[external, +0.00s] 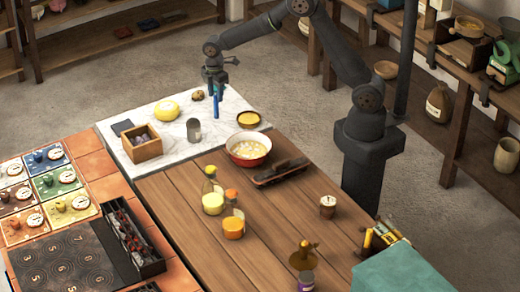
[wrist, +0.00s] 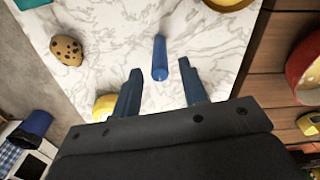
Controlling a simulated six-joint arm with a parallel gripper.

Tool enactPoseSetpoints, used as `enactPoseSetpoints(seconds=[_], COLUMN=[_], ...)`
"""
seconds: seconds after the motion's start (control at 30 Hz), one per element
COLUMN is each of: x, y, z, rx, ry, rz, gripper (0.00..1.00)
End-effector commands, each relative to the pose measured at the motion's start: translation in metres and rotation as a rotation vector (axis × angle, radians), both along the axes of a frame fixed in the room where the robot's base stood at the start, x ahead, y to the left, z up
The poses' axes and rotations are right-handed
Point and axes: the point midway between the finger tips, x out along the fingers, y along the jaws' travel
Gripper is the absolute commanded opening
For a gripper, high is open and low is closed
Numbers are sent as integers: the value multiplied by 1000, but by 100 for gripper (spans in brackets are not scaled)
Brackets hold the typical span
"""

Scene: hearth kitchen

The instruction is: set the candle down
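A slim blue candle (external: 216,106) is upright over the white marble slab (external: 175,163), near its far edge. In the wrist view the candle (wrist: 160,58) shows between and beyond my two blue fingers. My gripper (external: 216,88) is at the candle's upper end and points down. In the wrist view my gripper (wrist: 161,70) is open, with a clear gap on each side of the candle. The candle's foot seems to meet the marble, but the contact is too small to see surely.
A wooden dish (external: 248,119) and a red bowl (external: 248,157) are to the right. Marble around the candle is clear.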

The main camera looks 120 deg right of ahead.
Motion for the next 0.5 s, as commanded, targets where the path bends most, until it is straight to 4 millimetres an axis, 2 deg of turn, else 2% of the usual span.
enactPoseSetpoints(seconds=[0.1,0.3,0.5], x=[1,1,0], y=[-1,-1,0], z=[29,70,94], rx=[-4,-3,-2], ry=[-4,-4,-1], rz=[0,0,0], gripper=[39,39,39])
